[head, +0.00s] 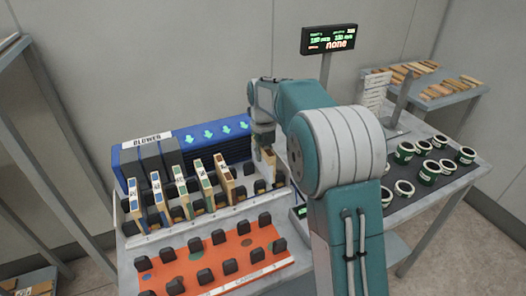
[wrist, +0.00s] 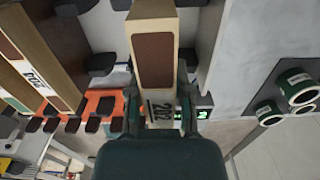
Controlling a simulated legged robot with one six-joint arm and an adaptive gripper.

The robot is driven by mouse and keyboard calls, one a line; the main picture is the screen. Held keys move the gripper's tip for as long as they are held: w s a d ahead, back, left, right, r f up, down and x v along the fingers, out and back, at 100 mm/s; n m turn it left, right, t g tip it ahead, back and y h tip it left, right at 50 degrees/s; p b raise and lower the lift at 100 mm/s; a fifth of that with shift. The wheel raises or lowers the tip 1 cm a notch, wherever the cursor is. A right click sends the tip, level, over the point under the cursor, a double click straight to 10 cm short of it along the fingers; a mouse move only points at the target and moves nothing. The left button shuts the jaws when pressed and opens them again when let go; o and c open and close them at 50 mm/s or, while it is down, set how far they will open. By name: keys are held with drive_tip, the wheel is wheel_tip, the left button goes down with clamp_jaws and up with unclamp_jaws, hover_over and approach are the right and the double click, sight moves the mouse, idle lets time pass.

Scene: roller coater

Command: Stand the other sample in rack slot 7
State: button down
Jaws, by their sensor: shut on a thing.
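My gripper (head: 263,143) is over the right end of the drying rack (head: 150,238), shut on a pale wooden sample (head: 267,164). Slot numbers are not readable.
A blue blower (head: 205,143) stands behind the rack. An orange tray (head: 245,251) with black holders lies in front. Several paint cans (head: 430,172) stand on a dark mat at right. A side shelf (head: 455,93) holds loose wooden pieces.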

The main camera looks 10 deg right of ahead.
drive_tip(key=shift+f, duration=0.4)
drive_tip(key=shift+f, duration=0.1)
drive_tip(key=shift+f, duration=1.25)
drive_tip(key=shift+c, duration=2.2)
unclamp_jaws()
drive_tip(key=o, duration=0.4)
